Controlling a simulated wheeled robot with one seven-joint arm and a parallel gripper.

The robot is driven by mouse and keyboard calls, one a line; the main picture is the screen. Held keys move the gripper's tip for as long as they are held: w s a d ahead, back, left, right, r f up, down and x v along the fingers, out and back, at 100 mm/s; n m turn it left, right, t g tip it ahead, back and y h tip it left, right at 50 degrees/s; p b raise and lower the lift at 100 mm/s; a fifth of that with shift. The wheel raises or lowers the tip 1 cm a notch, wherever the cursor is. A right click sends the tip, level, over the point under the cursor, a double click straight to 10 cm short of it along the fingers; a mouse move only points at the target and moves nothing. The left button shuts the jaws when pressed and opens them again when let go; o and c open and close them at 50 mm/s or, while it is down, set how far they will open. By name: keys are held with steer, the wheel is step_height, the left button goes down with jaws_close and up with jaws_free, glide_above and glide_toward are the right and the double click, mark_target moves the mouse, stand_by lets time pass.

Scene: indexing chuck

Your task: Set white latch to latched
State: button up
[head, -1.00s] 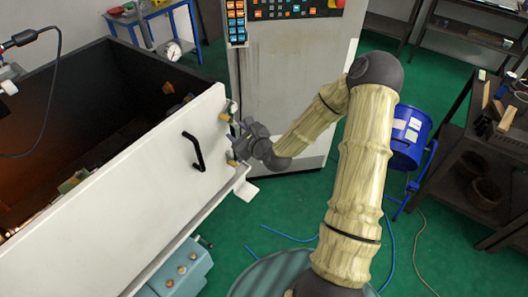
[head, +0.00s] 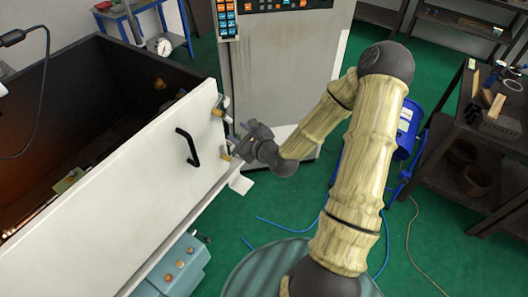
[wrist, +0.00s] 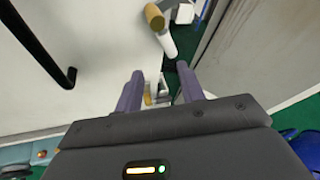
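The white latch (wrist: 167,42) shows in the wrist view as a short white lever with a brass-coloured end, at the edge of the white panel, above my fingertips. In the head view a small latch (head: 221,107) sits near the panel's top right corner; its colour is hard to make out. A second brass-coloured fitting (head: 228,153) sits lower on the same edge, and part of a fitting shows between my fingers in the wrist view (wrist: 149,98). My gripper (head: 240,136) is just right of the panel edge. In the wrist view its two fingers (wrist: 160,85) are apart with nothing visibly held.
The white panel (head: 140,185) with a black handle (head: 188,147) fronts a dark open enclosure. A grey cabinet (head: 275,75) stands close behind my gripper. A teal box (head: 180,265) is below the panel. A blue bin (head: 406,125) and dark workbench are at right.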

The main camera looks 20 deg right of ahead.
steer(key=shift+p+v, duration=0.95)
steer(key=shift+v, duration=0.05)
steer(key=shift+s, duration=0.1)
steer(key=shift+p+v, duration=1.15)
steer(key=shift+p, duration=1.65)
steer(key=p+v, duration=0.8)
steer(key=p, duration=0.2)
steer(key=shift+s+a+f, duration=0.25)
steer(key=shift+s+f, duration=0.1)
steer(key=shift+s, duration=0.1)
steer(key=shift+d, duration=0.1)
